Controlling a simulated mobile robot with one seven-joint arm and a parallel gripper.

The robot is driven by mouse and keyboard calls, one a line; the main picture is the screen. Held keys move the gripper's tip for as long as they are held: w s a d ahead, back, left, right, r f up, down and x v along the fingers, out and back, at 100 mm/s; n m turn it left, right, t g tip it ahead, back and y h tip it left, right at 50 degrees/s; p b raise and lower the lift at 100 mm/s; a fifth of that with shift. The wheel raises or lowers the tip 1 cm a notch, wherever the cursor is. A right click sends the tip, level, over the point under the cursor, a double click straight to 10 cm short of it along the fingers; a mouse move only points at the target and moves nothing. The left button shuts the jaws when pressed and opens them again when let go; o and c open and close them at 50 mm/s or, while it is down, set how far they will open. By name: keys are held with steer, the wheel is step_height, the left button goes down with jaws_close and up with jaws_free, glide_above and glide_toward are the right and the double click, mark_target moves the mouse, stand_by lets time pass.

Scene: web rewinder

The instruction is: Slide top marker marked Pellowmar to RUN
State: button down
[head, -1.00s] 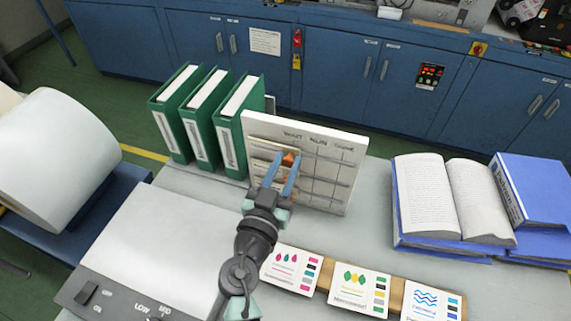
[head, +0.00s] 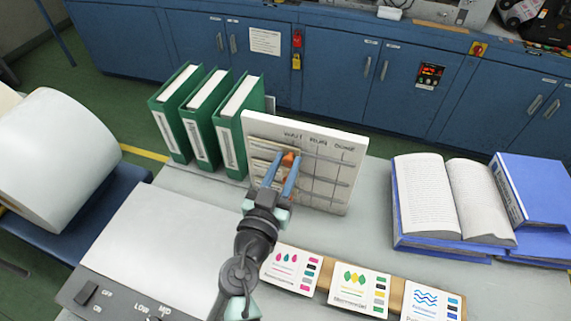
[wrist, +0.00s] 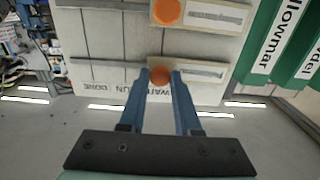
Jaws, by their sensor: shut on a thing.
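The upright white board (head: 347,160) bears the headings WAIT, RUN and DONE over grooved rows. My gripper (head: 285,156) is at its upper left, in the WAIT column. In the wrist view, which is upside down, my gripper (wrist: 160,74) is shut on the orange knob of the top marker (wrist: 160,76), nearest the headings. The knob also shows between the fingers in the head view (head: 289,160). A pale label strip (wrist: 203,71) sits beside it, its print unreadable. A second orange knob (wrist: 166,11) is in the row below, outside the fingers.
Several green binders (head: 228,130) stand close left of the board; one spine reads "llowmar" in the wrist view (wrist: 283,38). Picture cards (head: 360,288) lie in front. An open book (head: 428,195) and blue binders (head: 530,190) are right. The table between board and book is clear.

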steer(key=d, duration=0.1)
steer(key=s+d, duration=0.1)
steer(key=d, duration=0.3)
steer(key=shift+s, duration=0.3)
steer(key=shift+a, duration=0.1)
steer(key=c, duration=0.6)
jaws_free()
steer(key=shift+a, duration=0.1)
